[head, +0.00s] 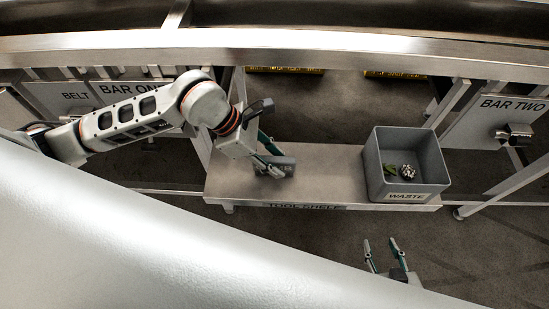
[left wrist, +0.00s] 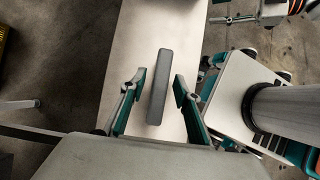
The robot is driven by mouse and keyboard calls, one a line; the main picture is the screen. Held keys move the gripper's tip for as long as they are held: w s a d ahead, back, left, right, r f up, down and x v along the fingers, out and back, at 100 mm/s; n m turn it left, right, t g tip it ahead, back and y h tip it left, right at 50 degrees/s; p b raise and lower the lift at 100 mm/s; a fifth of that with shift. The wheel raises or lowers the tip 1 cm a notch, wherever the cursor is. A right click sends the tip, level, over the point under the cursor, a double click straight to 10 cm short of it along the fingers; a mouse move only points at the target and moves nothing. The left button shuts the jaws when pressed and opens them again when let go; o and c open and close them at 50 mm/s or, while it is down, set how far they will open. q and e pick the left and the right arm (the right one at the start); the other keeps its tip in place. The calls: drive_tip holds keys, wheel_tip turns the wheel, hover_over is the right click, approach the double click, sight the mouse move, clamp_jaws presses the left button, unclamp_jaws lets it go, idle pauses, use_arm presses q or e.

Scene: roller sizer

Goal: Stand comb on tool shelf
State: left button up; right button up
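The comb (head: 284,168) is a dark grey block with lettering on its face, and it rests on the tool shelf (head: 330,172), left of the middle. In the left wrist view the comb (left wrist: 159,88) is a narrow grey bar. My left gripper (head: 268,153) is over it, open, with one finger on each side and visible gaps; the left wrist view shows the same gripper (left wrist: 160,85). In the head view the fingers hide part of the comb. My right gripper (head: 381,246) is open and empty, in front of the shelf.
A grey waste bin (head: 407,188) holding small debris stands on the shelf's right end. Panels marked BAR ONE (head: 128,88) and BAR TWO (head: 514,104) flank the shelf. A long metal rail (head: 330,42) runs behind. The shelf between comb and bin is clear.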

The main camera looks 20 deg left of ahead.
use_arm(q)
drive_tip(key=v, duration=1.2)
drive_tip(key=shift+p, duration=0.35)
drive_tip(key=shift+r, duration=0.15)
